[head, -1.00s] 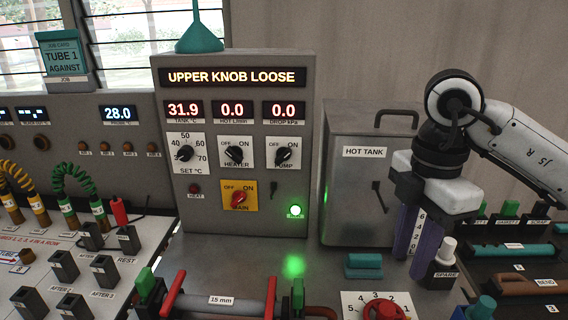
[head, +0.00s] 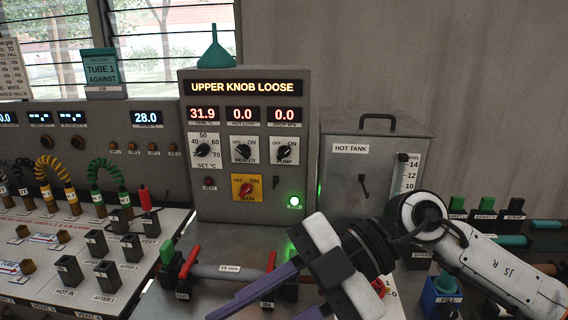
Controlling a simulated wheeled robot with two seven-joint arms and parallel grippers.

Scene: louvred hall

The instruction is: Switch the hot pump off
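The control panel (head: 251,212) stands upright behind the bench, its sign reading "UPPER KNOB LOOSE". The black pump knob (head: 285,153) is at the right of its middle row, under an OFF/ON label; its pointer seems to lean toward ON, but is too small to be sure. The black heater knob (head: 243,152) is beside it, and the red main knob (head: 247,189) is below. My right gripper (head: 255,302) is low in front of the panel, well apart from the knobs. Its purple fingers are spread and point down-left, with nothing seen between them. My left gripper is out of view.
The grey hot tank (head: 341,185) stands right of the panel. A pipe with red-handled valves (head: 190,258) runs along the bench under my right gripper. A patch board (head: 40,258) with cables and black blocks fills the left. A teal funnel (head: 215,55) stands on the panel.

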